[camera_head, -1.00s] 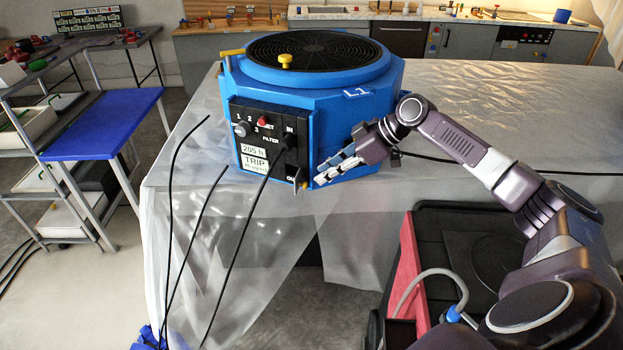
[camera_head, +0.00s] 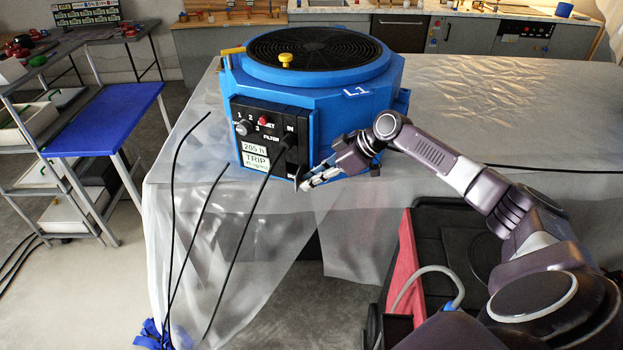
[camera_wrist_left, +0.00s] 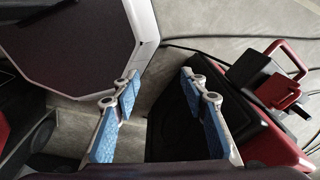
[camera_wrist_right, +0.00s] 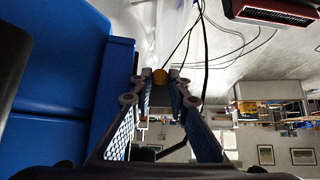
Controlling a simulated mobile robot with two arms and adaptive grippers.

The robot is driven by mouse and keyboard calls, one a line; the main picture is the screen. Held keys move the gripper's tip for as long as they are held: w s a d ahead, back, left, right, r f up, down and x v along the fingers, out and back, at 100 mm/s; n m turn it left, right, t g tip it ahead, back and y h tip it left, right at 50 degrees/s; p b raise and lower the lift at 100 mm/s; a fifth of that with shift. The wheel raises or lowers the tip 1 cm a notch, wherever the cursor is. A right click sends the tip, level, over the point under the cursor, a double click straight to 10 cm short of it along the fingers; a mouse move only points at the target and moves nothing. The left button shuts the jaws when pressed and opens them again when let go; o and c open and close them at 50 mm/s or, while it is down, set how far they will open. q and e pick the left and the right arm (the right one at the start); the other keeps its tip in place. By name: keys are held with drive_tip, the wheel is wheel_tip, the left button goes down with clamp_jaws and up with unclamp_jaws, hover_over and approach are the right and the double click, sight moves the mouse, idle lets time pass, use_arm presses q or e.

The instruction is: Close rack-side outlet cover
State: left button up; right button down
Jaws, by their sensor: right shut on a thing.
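The blue drying unit (camera_head: 345,130) marked L1 stands on the sheet-covered table. Its black front panel (camera_head: 268,118) carries a knob, a red button, labels and an IN port with a black cable. My right gripper (camera_head: 304,182) is at the panel's lower right corner, by the outlet. It is shut on a small part there, which I take for the outlet cover; the fingers largely hide it. My left gripper (camera_wrist_left: 158,82) is open and empty, away from the unit.
Several black cables (camera_head: 240,240) hang over the table's front edge. A yellow knob (camera_head: 286,61) stands on the unit's top rim. A blue-topped side table (camera_head: 105,118) is at left. The clear sheet (camera_head: 480,120) right of the unit is mostly bare.

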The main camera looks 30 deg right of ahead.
sight(298, 182)
drive_tip(key=m+h+p, duration=0.1)
drive_tip(key=p, duration=0.1)
drive_tip(key=a+m+t+h+p, duration=0.1)
drive_tip(key=m+p, duration=0.1)
drive_tip(key=p, duration=0.1)
drive_tip(key=a+m+t+h+p, duration=0.1)
drive_tip(key=p, duration=0.2)
drive_tip(key=shift+w+a+r+m, duration=0.1)
drive_tip(key=shift+w+r+m, duration=0.05)
drive_tip(key=shift+r+m, duration=0.25)
drive_tip(key=shift+w+a+f+m+t+h+p, duration=0.15)
drive_tip(key=shift+a+m+h+p, duration=0.15)
drive_tip(key=shift+m+h, duration=0.25)
drive_tip(key=shift+w+a+f+m+t+h+p, duration=0.1)
drive_tip(key=shift+a+m+t+h+p, duration=0.1)
drive_tip(key=shift+m+h+p, duration=0.35)
drive_tip(key=shift+w+a+f+m+g+h+b, duration=0.1)
drive_tip(key=shift+w+a+m+g+h+b, duration=0.4)
drive_tip(key=shift+m+h, duration=1.25)
drive_tip(key=shift+w+a+f+m+g+h+b, duration=0.1)
drive_tip(key=shift+w+m+g+h+b, duration=0.85)
drive_tip(key=shift+m, duration=1.5)
drive_tip(key=shift+w+a+f+m+g+h+b, duration=0.1)
drive_tip(key=shift+w+a+m+g+h+b, duration=0.35)
drive_tip(key=shift+m+h, duration=1.3)
drive_tip(key=shift+w+d+r+m+y, duration=0.15)
drive_tip(key=shift+m+y, duration=0.1)
drive_tip(key=shift+m, duration=0.2)
